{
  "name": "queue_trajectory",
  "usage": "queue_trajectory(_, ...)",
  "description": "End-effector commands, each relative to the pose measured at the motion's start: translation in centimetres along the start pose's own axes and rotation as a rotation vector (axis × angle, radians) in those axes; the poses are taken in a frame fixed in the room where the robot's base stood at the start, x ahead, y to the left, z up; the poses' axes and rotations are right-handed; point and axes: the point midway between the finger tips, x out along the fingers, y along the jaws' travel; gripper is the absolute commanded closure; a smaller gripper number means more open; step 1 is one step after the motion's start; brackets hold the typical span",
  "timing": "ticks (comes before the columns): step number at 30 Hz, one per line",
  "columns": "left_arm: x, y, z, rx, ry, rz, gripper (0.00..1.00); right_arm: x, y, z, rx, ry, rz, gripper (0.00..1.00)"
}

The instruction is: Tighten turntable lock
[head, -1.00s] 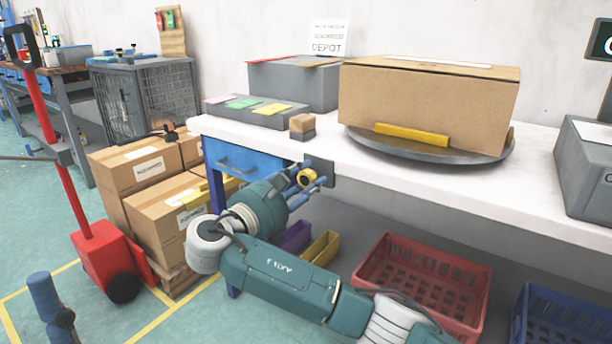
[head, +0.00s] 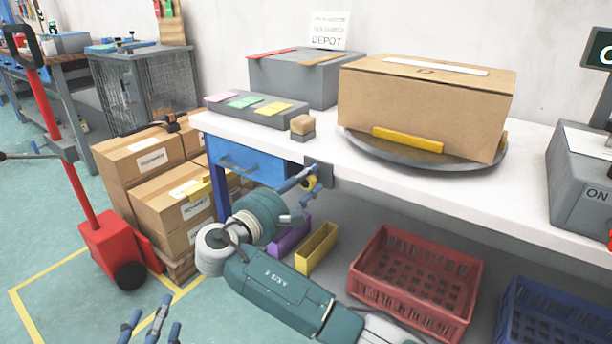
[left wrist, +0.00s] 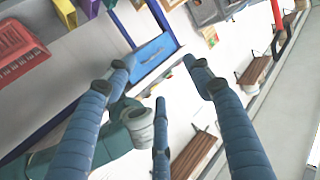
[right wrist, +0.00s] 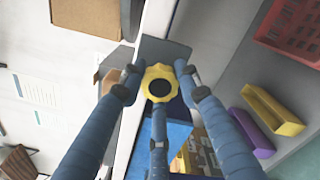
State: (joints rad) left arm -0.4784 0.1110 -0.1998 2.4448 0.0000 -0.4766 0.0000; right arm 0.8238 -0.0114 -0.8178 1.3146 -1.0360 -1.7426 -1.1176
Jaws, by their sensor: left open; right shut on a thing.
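The turntable lock is a yellow knob (right wrist: 160,83) with a dark centre, on a dark plate (head: 319,174) at the workbench's front edge. My right gripper (right wrist: 158,80) is shut on the knob, its blue fingers around it; they partly hide it in the head view (head: 311,182). The grey round turntable (head: 400,156) stands on the white bench top and carries a cardboard box (head: 425,108) with a yellow block (head: 407,139) at its front. My left gripper (head: 150,322) is open and empty, low over the floor at the bottom of the head view.
A blue drawer (head: 250,160) sits beside the lock. Below the bench are purple (head: 287,240) and yellow (head: 316,248) bins and red (head: 380,290) and blue (head: 540,325) crates. A red pallet jack (head: 108,248) and stacked boxes (head: 165,205) stand at left.

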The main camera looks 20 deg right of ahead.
Motion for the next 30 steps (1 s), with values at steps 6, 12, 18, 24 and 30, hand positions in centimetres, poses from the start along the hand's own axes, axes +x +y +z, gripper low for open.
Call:
queue_trajectory(6, -0.6, -0.4, 3.1, 0.002, -0.139, -0.009, 0.48, -0.1, -0.1, -0.1, 0.206, 0.002, -0.004, 0.93)
queue_trajectory(12, -0.6, -0.4, 3.3, 0.002, -0.141, -0.009, 0.48, -0.1, -0.2, -0.2, 0.396, 0.002, -0.004, 0.93)
queue_trajectory(18, -0.1, -0.1, 1.1, 0.001, -0.039, -0.002, 0.48, -0.1, -0.3, -0.3, 0.585, 0.001, -0.005, 0.93)
queue_trajectory(24, 0.2, 0.4, -2.7, -0.002, 0.127, 0.008, 0.48, -0.1, -0.3, -0.3, 0.754, 0.001, -0.005, 0.93)
queue_trajectory(30, -0.4, 0.8, -6.4, -0.006, 0.293, 0.017, 0.48, -0.1, -0.3, -0.3, 0.887, 0.0, -0.005, 0.93)
